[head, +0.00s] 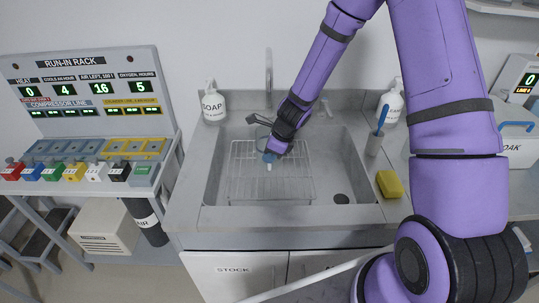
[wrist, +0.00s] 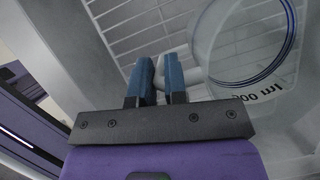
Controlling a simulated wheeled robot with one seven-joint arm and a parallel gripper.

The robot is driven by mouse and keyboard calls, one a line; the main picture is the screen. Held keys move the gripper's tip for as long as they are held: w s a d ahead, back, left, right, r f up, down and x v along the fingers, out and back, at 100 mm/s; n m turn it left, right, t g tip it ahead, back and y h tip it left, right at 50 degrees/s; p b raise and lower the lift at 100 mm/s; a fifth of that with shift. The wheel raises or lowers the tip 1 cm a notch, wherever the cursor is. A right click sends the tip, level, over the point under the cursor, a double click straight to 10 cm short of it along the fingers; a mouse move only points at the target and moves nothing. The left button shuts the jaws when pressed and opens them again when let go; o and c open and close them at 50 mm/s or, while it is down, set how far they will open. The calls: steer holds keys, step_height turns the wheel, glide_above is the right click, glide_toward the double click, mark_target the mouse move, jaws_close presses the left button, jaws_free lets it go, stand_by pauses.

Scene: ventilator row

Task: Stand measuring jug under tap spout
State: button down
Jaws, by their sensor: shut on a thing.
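The measuring jug (wrist: 238,80) is clear, with a blue line around its rim and "ml" lettering on its side. It fills the upper right of the wrist view. My gripper (wrist: 160,75) has its blue fingers shut on the jug's pale handle, left of the jug body. In the head view my gripper (head: 270,157) is over the sink's wire rack, with a pale piece showing below the fingers. The jug body is hard to make out there, partly behind my wrist. The tall grey tap (head: 268,70) rises behind the sink, beyond my gripper; its outlet is hard to see.
The grey sink (head: 335,160) holds a wire rack (head: 240,188); a drain (head: 341,198) is at right. A soap bottle (head: 213,104) stands at back left. A brush cup (head: 375,143) and yellow sponge (head: 389,184) sit on the right rim. The front rim is clear.

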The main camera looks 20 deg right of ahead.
steer(key=shift+f, duration=0.2)
steer(key=c, duration=1.1)
jaws_free()
steer(key=shift+c, duration=0.2)
steer(key=s+d+r+n, duration=0.2)
steer(key=s+r+n, duration=0.2)
steer(key=r, duration=0.6)
steer(key=s+d+r+n+t, duration=0.1)
steer(key=s+r+n, duration=0.35)
steer(key=r, duration=0.55)
steer(key=s+d+r+n, duration=0.2)
steer(key=s+r+n, duration=0.25)
steer(key=r, duration=0.45)
steer(key=s+d+r+n+h, duration=0.1)
steer(key=s+r+n, duration=0.1)
steer(key=s, duration=0.3)
steer(key=s+d+r+n+t+h, duration=0.1)
steer(key=s+r+n, duration=0.2)
steer(key=s+n, duration=0.2)
steer(key=s+d+r+n+t+h, duration=0.1)
steer(key=s+d+r+n, duration=0.1)
steer(key=s, duration=0.5)
steer(key=shift+r+n+h, duration=0.4)
steer(key=shift+r+n, duration=0.35)
steer(key=shift+n, duration=0.15)
